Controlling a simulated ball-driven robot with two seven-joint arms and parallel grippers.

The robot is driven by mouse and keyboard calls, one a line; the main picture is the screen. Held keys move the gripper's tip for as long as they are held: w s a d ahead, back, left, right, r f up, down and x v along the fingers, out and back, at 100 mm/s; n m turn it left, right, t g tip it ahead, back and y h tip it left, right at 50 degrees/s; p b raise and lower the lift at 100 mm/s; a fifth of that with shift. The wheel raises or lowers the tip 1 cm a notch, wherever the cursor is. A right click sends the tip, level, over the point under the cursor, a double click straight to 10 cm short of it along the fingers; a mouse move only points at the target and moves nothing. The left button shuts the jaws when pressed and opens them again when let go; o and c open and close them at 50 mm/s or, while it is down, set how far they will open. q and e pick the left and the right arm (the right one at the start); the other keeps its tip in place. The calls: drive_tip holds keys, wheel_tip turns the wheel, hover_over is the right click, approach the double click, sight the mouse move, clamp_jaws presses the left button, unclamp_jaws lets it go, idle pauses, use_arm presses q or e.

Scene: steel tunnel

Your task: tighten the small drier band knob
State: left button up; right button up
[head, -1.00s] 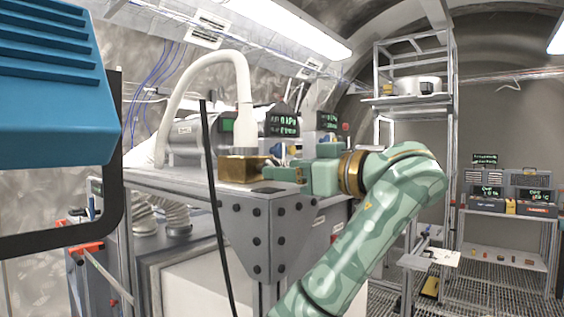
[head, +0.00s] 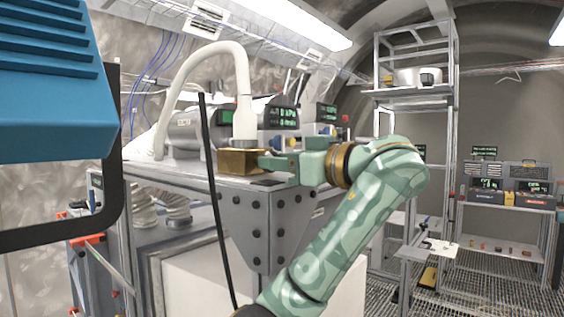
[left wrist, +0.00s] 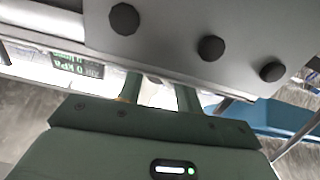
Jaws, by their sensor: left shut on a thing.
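My left gripper (head: 275,162) reaches in from the right, level, with its fingertips at the right side of a brass block (head: 238,163) under a white hose. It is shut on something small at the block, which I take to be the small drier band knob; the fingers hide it. In the left wrist view the two green fingers (left wrist: 160,90) stand a little apart, and what lies between their tips cannot be made out. My right gripper is not in view.
The grey bench (head: 180,178) has a bolted corner bracket (head: 258,225) just below my gripper. The white hose (head: 240,90) rises from the block and arches left. Digital displays (head: 283,117) stand behind. A shelf rack (head: 413,95) stands right.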

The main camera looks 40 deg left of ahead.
use_arm(q)
drive_tip(key=m, duration=0.6)
drive_tip(key=shift+w, duration=0.1)
drive_tip(key=shift+m, duration=0.5)
idle(0.3)
drive_tip(key=o, duration=1)
drive_tip(key=shift+f+b, duration=0.15)
drive_tip(key=shift+b, duration=0.15)
